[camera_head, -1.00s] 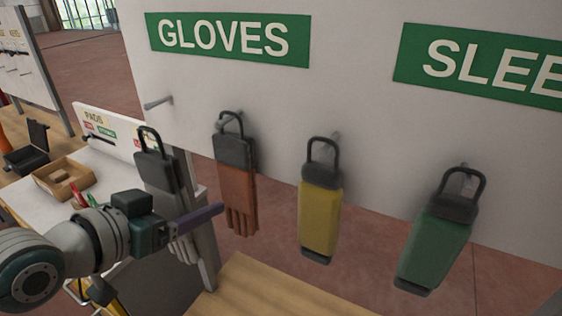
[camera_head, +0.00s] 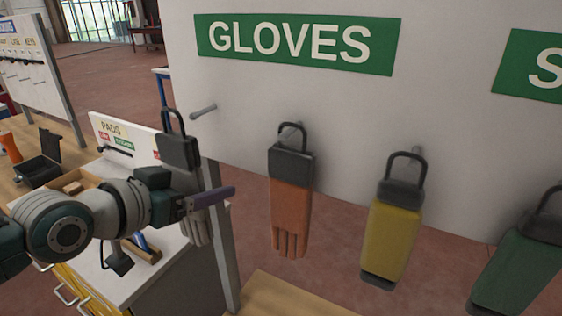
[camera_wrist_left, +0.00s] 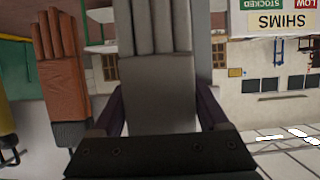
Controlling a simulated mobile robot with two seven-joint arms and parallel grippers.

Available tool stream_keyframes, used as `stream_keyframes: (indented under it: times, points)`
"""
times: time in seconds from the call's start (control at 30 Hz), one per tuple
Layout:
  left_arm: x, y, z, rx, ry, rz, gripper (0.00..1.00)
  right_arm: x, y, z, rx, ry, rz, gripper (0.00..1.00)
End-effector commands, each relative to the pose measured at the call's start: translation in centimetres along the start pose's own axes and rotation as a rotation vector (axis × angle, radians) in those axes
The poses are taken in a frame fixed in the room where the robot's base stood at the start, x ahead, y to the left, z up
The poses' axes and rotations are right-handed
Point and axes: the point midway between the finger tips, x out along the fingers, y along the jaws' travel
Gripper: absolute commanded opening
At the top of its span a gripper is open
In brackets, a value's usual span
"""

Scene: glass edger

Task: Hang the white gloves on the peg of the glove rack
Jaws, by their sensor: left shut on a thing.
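The white gloves (camera_head: 197,230) hang below a dark cuff with a black wire loop (camera_head: 174,122). My left gripper (camera_head: 208,200), with purple fingers, is shut on them and partly hides them. In the left wrist view the gloves (camera_wrist_left: 156,95) lie between the two fingers, fingertips upward in the picture. The glove rack (camera_head: 300,95) is a pale panel under a green GLOVES sign. Its bare peg (camera_head: 203,111) sticks out at the left end. The loop appears just left of the peg, apart from it, its top about level with it. My right gripper is not in view.
Orange gloves (camera_head: 290,215), a yellow pair (camera_head: 392,235) and a green pair (camera_head: 520,270) hang on pegs to the right. A white-topped bench (camera_head: 150,275) and a PADS board (camera_head: 112,130) stand behind my left arm. A wooden surface (camera_head: 275,298) lies below.

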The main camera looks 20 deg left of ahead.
Motion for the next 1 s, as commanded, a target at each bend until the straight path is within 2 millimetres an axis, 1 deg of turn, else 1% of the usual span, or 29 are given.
stream_keyframes:
  times: [0.03,0.6,0.8,1.0]
  points:
    - [0.4,0.0,0.0,0.000,0.002,0.000,0.21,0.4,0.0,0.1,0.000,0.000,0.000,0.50]
    - [4.1,0.0,-1.0,-0.002,0.002,0.000,0.21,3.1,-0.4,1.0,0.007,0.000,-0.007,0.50]
    - [5.2,0.0,-1.1,0.000,0.001,0.000,0.21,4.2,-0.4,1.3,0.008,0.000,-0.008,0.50]
    - [5.8,0.0,-1.1,0.000,0.000,0.000,0.21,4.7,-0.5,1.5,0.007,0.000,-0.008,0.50]
